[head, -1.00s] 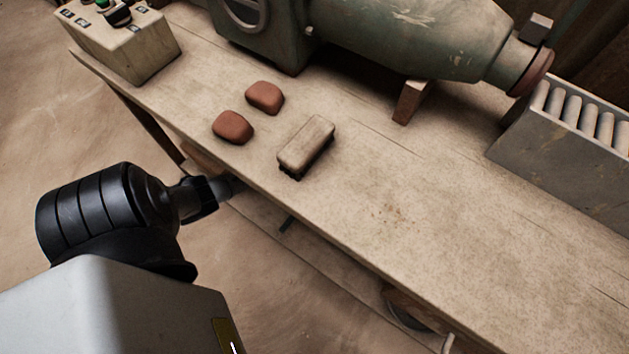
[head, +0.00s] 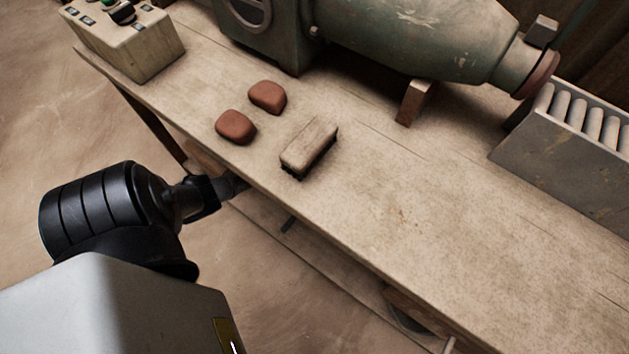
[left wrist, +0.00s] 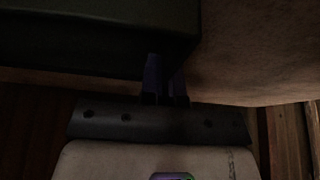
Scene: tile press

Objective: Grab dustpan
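I cannot make out a dustpan for sure in either view. In the head view my left gripper (head: 234,186) is at the bench's front edge, low, with its tip partly hidden beneath the tabletop. In the dark left wrist view its two fingers (left wrist: 165,95) are close together beside the lower edge of a dark green, flat-sided thing (left wrist: 90,35). I cannot tell whether they touch or hold it. My right gripper is not in view.
On the wooden bench (head: 420,220) lie a brush (head: 310,146) and two red-brown lumps (head: 267,97) (head: 236,127). A green machine (head: 400,40), a control box (head: 130,45) and a roller rack (head: 560,150) stand behind. The bench's front right is clear.

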